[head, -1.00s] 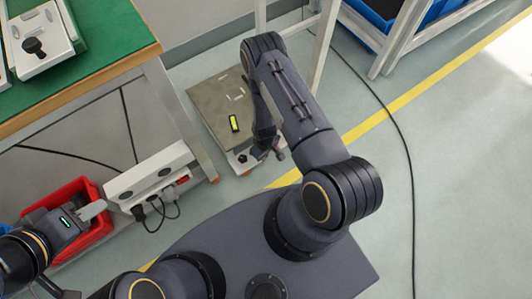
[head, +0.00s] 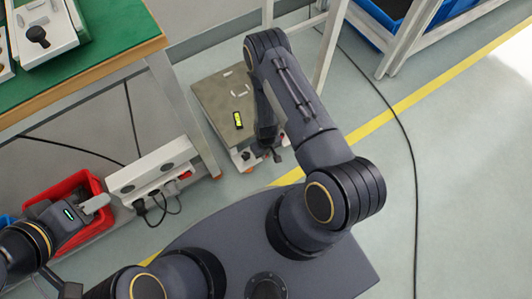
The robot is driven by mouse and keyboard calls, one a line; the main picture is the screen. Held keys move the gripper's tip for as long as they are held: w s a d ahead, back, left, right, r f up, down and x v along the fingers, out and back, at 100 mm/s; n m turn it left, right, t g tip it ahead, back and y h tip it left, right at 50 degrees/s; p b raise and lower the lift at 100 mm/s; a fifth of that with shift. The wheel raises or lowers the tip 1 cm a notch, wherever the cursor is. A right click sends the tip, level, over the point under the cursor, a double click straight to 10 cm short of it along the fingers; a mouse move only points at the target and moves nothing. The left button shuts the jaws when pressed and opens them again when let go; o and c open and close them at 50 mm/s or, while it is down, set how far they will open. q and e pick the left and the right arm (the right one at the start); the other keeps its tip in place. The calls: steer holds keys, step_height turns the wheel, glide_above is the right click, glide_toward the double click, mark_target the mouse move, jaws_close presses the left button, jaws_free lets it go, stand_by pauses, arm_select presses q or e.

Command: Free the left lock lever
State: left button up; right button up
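A low grey plate (head: 216,104) with a yellow level vial (head: 238,119) lies near the floor at the middle. A small white part (head: 243,156) with dark pieces shows at its near corner; I cannot tell a left lock lever there for sure. My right gripper (head: 272,153) hangs at the plate's near right corner, partly hidden by its own arm; its opening is unclear. My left gripper (head: 96,204) is over the red bin, left of the white socket box; a pale finger shows, and I cannot see whether it is open.
The white socket box (head: 151,171) has black cables. The red bin (head: 62,189) is beside it. A green-topped bench (head: 104,47) with a white knobbed device (head: 45,36) is at upper left. A rack with blue bins (head: 378,15) stands upper right. Floor at right is clear except a cable (head: 411,160).

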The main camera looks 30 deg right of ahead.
steer(key=o, duration=0.4)
steer(key=shift+c, duration=0.2)
step_height(320, 180, up, 7)
steer(key=p, duration=0.3)
steer(key=shift+w+d+r, duration=0.1)
steer(key=shift+r, duration=0.3)
